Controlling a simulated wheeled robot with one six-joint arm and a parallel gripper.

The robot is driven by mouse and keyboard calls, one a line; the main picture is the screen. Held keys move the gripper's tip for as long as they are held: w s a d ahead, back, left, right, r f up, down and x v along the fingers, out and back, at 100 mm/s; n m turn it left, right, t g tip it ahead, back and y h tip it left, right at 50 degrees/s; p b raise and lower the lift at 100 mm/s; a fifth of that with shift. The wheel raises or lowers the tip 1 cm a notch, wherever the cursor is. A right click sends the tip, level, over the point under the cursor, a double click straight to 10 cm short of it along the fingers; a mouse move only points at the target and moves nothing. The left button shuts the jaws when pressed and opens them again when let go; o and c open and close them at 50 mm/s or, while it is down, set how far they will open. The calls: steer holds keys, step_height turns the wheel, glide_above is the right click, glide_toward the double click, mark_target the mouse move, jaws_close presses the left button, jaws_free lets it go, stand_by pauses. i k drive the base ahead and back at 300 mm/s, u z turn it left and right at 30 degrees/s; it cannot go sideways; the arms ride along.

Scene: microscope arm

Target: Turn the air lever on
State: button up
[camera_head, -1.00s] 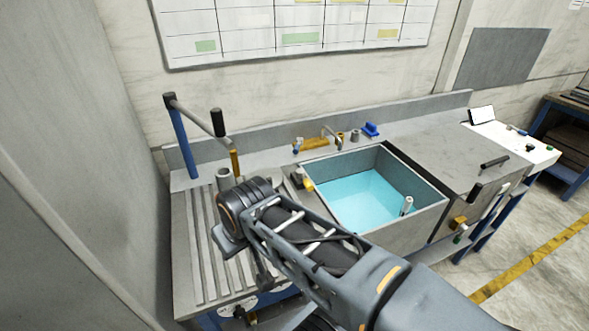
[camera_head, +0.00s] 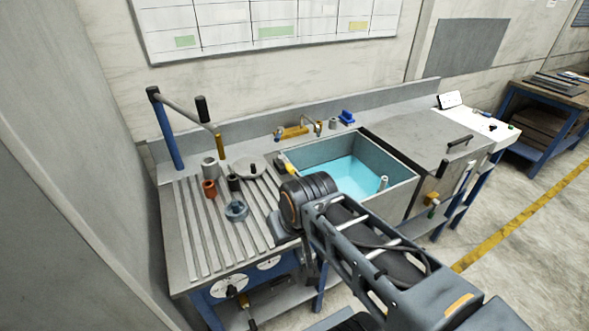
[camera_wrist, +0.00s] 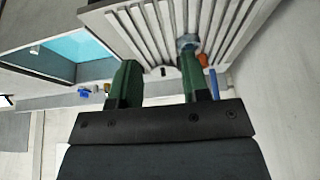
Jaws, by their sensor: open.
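A small valve with a brass body and black lever handle (camera_head: 250,321) shows below the front edge of the slatted board, by round white gauges (camera_head: 225,286). No label is readable, so I cannot tell which is the air lever. My gripper (camera_wrist: 157,59) is open and empty in the wrist view, its two green fingers apart. In the head view its fingers are mostly hidden behind my arm. Neither valve is clearly visible in the wrist view.
The slatted board (camera_head: 200,245) holds an orange cup (camera_head: 209,188), a grey ring-shaped piece (camera_head: 236,210) and a grey cylinder. A blue post (camera_head: 167,135) with a black-handled arm stands behind. The water-filled sink (camera_head: 403,190) is to the right. Floor is free at right.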

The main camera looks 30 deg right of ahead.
mark_target(282, 158)
steer(key=z, duration=0.5)
steer(key=i, duration=0.45)
steer(key=u, duration=2.75)
steer(key=k, duration=0.8)
steer(key=z, duration=0.85)
steer(key=i, duration=0.5)
